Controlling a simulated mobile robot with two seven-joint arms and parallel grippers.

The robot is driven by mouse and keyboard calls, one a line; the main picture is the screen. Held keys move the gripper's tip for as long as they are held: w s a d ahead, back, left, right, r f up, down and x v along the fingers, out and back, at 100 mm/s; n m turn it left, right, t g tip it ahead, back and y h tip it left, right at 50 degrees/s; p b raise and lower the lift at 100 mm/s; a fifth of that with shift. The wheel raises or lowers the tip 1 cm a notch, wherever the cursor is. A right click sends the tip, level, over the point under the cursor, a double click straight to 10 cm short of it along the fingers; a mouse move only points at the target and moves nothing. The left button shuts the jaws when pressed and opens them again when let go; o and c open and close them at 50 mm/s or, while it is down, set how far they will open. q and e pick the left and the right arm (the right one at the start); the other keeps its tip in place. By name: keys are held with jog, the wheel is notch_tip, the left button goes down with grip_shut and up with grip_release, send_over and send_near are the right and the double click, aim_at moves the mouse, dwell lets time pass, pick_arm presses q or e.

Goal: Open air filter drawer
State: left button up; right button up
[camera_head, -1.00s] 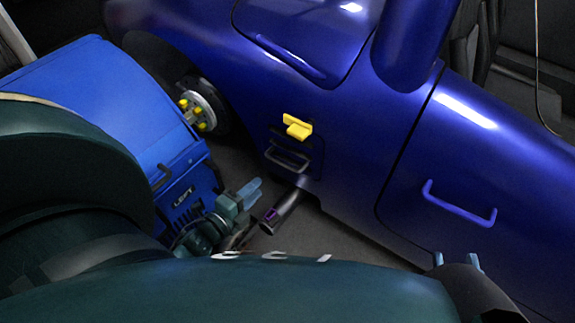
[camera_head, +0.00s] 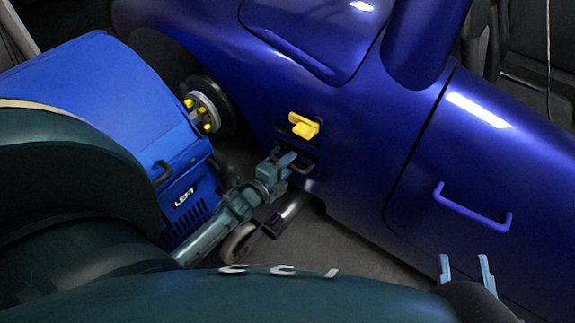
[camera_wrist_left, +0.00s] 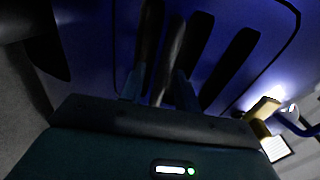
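The air filter drawer front sits in the side of the dark blue car body, below a yellow latch (camera_head: 304,125). Its dark handle (camera_head: 304,165) is partly covered by my left gripper (camera_head: 285,160), which is right at it. In the left wrist view, the two fingers of my left gripper (camera_wrist_left: 160,90) stand apart, with a grey bar (camera_wrist_left: 170,58), apparently the handle, between them. I cannot tell whether they touch it. The drawer looks closed. My right gripper (camera_head: 467,270) is open and empty at the lower right, away from the drawer.
A bright blue cabinet (camera_head: 100,100) marked LEFT stands close on the left, beside a wheel hub (camera_head: 203,108) with yellow nuts. A dark pipe (camera_head: 286,216) lies below the drawer. A blue door handle (camera_head: 472,205) is at the right. Grey floor is free in the lower middle.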

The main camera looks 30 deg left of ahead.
pick_arm(q)
grip_shut()
jog(key=shift+s, duration=0.1)
dwell(0.5)
